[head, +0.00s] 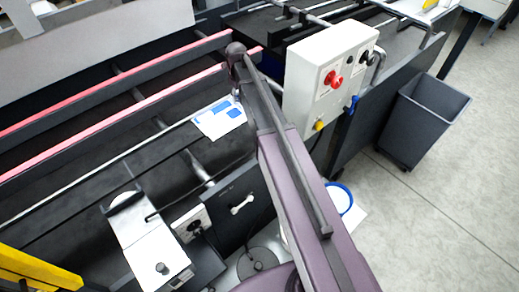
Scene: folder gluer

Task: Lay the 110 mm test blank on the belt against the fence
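A white blank with blue printed patches (219,118) lies at the near end of a thin light rail, left of my arm. I cannot tell whether it rests on the belt or is held above it. My arm crosses the view from the bottom to a dark rounded joint near the upper middle. A small dark part, perhaps the end of my gripper (238,94), shows at the blank's upper right edge; its fingers are not clear. The dark belt bed (85,170) runs left of the blank. Long rails with red strips (120,103) cross it; which bar is the fence is unclear.
A white control box (328,80) with red, black, yellow and blue knobs stands right of my arm. A grey bin (425,115) is on the floor beyond. A white bracket device (150,245) and a dark panel (238,205) sit in front. A yellow bar (35,268) is lower left.

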